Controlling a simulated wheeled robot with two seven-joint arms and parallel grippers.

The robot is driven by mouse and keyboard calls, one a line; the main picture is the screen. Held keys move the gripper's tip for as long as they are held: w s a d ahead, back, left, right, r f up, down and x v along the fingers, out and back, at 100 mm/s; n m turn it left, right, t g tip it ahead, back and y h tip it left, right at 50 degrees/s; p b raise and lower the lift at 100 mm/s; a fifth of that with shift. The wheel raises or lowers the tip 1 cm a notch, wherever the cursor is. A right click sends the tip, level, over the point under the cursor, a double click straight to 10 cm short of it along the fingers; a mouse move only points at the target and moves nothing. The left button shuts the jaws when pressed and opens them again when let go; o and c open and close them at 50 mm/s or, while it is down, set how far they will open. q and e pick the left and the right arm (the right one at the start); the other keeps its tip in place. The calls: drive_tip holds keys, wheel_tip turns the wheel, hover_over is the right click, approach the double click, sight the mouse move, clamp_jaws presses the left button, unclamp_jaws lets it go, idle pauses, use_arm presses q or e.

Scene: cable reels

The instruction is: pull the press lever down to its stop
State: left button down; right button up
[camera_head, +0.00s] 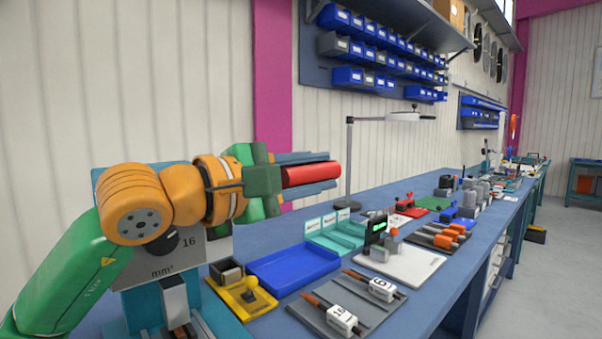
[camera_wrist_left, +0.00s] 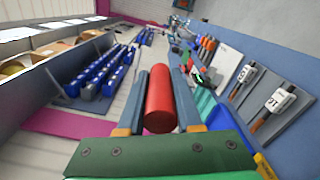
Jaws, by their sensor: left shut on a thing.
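The press (camera_head: 128,297) is a teal machine with a grey head marked 16 mm² at the lower left of the head view. The red cylindrical grip of the press lever (camera_head: 312,175) is at the height of my left wrist, lying nearly level. My left gripper (camera_head: 308,172) is shut on this red grip, with a grey finger along each side. In the left wrist view the red grip (camera_wrist_left: 160,98) lies between both fingers. The lever's arm is hidden behind my gripper and wrist. My right gripper is in neither view.
A yellow tray with a knob (camera_head: 256,297), an empty blue tray (camera_head: 293,267) and a grey board with labelled tools (camera_head: 372,317) lie on the bench. A lamp post (camera_head: 348,160) stands behind. Blue bins (camera_head: 372,30) hang on the wall above.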

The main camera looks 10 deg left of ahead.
use_arm(q)
wheel_tip(320, 180, down, 6)
drive_tip(key=d+m+b, duration=0.1)
drive_tip(key=b, duration=0.4)
drive_tip(key=shift+s+m, duration=0.3)
drive_tip(key=shift+s, duration=0.15)
drive_tip(key=shift+d+f, duration=0.15)
drive_tip(key=shift+f, duration=0.1)
drive_tip(key=c, duration=0.7)
unclamp_jaws()
drive_tip(key=shift+c, duration=0.2)
drive_tip(key=shift+o, duration=0.8)
drive_tip(key=shift+w, duration=0.15)
